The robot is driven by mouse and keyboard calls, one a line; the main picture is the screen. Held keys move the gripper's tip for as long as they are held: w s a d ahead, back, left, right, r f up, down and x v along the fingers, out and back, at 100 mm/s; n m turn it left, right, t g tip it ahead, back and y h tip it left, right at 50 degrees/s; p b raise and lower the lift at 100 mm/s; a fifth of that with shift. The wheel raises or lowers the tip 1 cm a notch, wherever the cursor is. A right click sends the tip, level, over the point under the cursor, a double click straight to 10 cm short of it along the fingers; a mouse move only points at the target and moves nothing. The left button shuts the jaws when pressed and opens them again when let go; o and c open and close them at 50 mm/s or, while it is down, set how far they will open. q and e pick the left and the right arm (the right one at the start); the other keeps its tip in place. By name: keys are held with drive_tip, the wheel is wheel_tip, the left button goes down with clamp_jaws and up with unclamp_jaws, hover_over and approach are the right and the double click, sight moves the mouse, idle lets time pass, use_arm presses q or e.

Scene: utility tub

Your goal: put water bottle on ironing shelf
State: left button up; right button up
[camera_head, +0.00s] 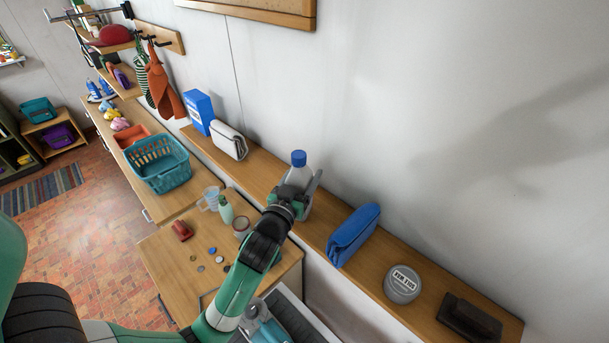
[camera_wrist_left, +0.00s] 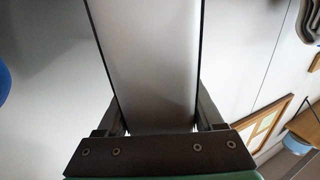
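A clear water bottle (camera_head: 299,176) with a blue cap stands upright at the long wooden wall shelf (camera_head: 262,176). I cannot tell whether its base touches the shelf. My left gripper (camera_head: 298,196) has its fingers on both sides of the bottle's body. In the left wrist view, a grey see-through body with dark edges, which looks like the bottle (camera_wrist_left: 152,65), fills the space between the fingers (camera_wrist_left: 158,118). The gripper looks shut on it. The lower bottle is hidden by the gripper. My right gripper is not in view. No label shows which shelf is the ironing shelf.
On the long shelf are a blue box (camera_head: 198,112), a white case (camera_head: 229,140), a blue pouch (camera_head: 353,235), a grey tin (camera_head: 402,284) and a dark brush (camera_head: 468,318). Below are a teal basket (camera_head: 158,163), a jug (camera_head: 209,198) and a green bottle (camera_head: 226,210).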

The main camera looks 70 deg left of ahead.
use_arm(q)
drive_tip(key=o, duration=0.3)
drive_tip(key=shift+o, duration=0.2)
drive_tip(key=shift+r, duration=0.1)
drive_tip(key=shift+d+r, duration=0.1)
drive_tip(key=v, duration=1.2)
drive_tip(key=shift+w+r, duration=0.1)
